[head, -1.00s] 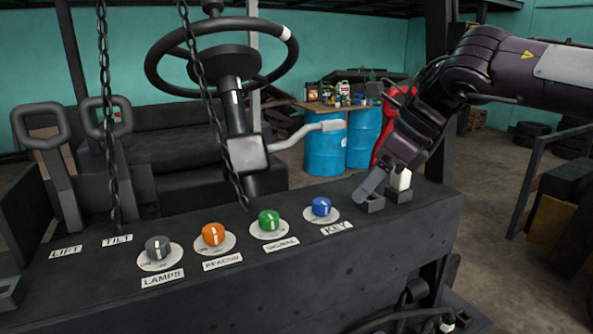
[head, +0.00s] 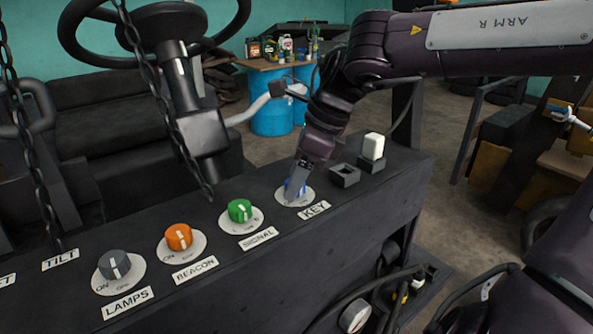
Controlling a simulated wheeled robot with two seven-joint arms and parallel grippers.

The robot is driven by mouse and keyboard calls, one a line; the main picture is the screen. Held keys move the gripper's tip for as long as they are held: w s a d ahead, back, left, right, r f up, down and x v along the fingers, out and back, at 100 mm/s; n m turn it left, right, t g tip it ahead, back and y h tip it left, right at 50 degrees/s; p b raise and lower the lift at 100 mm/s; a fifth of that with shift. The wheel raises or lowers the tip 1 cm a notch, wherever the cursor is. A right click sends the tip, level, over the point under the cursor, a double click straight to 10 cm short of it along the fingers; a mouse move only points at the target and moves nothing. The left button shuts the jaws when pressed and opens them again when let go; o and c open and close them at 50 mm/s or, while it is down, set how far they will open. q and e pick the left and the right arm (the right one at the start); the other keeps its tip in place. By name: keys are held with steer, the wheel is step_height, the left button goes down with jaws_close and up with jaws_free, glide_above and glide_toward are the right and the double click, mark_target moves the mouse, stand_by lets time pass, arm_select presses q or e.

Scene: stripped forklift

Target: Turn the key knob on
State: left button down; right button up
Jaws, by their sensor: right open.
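The blue key knob (head: 288,186) sits on its round white dial plate (head: 304,200) above the KEY label (head: 314,210) on the dark panel. My right gripper (head: 294,190) points down at the knob, with its fingers at or around it. The fingers hide most of the knob, so its pointer cannot be read. I cannot tell whether the fingers touch it. My left gripper is not in view.
The green signal (head: 240,210), orange beacon (head: 179,237) and grey lamps (head: 115,264) knobs stand in a row to the left. A white rocker (head: 373,146) and an empty square socket (head: 344,175) are to the right. A chain (head: 165,105) hangs by the steering column.

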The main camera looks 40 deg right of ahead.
steer(key=shift+s, duration=0.1)
steer(key=c, duration=1)
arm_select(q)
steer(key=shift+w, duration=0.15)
